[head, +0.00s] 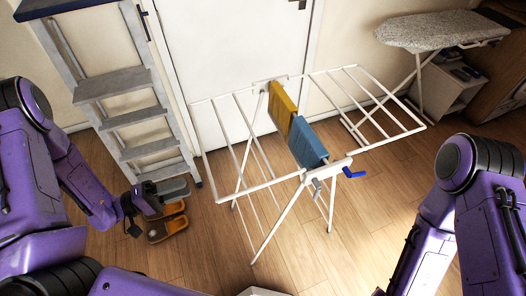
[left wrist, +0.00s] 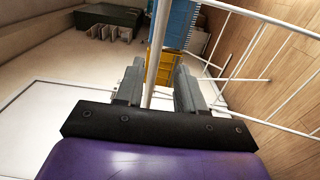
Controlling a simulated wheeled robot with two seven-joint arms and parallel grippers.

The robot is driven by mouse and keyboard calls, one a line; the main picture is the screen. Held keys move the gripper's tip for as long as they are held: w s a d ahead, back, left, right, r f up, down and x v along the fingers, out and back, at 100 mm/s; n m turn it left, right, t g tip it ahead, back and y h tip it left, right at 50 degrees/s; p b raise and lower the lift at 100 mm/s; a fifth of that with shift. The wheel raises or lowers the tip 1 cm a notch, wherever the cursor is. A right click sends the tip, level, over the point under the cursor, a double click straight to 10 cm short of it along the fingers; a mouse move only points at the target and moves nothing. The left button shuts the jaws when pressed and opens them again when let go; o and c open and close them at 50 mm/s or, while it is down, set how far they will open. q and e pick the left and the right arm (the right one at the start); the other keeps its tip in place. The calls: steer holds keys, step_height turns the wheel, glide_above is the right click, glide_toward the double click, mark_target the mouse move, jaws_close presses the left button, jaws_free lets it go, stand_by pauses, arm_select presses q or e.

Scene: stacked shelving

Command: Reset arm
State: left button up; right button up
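My left gripper (head: 172,188) hangs low at the left in the head view, above a pair of orange-brown slippers on the floor. In the left wrist view its two grey fingers (left wrist: 159,88) stand apart with a gap between them. A white rack bar (left wrist: 160,40) shows in line with that gap, but the head view shows the gripper apart from the rack, to its left. No held object shows. My right arm (head: 435,215) bends down at the right of the head view; its gripper is out of frame.
A white drying rack (head: 285,195) stands in the middle with a yellow towel (head: 283,105) and a blue towel (head: 308,143). A grey stepladder (head: 125,118) stands behind my left gripper. The slippers (head: 166,229) lie below. An ironing board (head: 440,32) is at back right.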

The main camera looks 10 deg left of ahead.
stand_by(0.3)
arm_select(q)
steer(key=w+a+f+y+b, duration=0.1)
steer(key=w+a+f+y, duration=0.1)
steer(key=f+y, duration=0.45)
steer(key=w+a+f+y+b, duration=0.2)
steer(key=f+y, duration=0.4)
steer(key=y, duration=0.1)
steer(key=s+d+f+g+y+b, duration=0.2)
steer(key=s+f+g, duration=0.1)
steer(key=s+f, duration=0.3)
steer(key=s+d+f+g+y+b, duration=0.2)
steer(key=s+f, duration=0.5)
steer(key=s, duration=0.4)
steer(key=shift+s+g+y+b, duration=0.25)
steer(key=shift+g+y+b, duration=0.2)
steer(key=shift+g+b, duration=0.35)
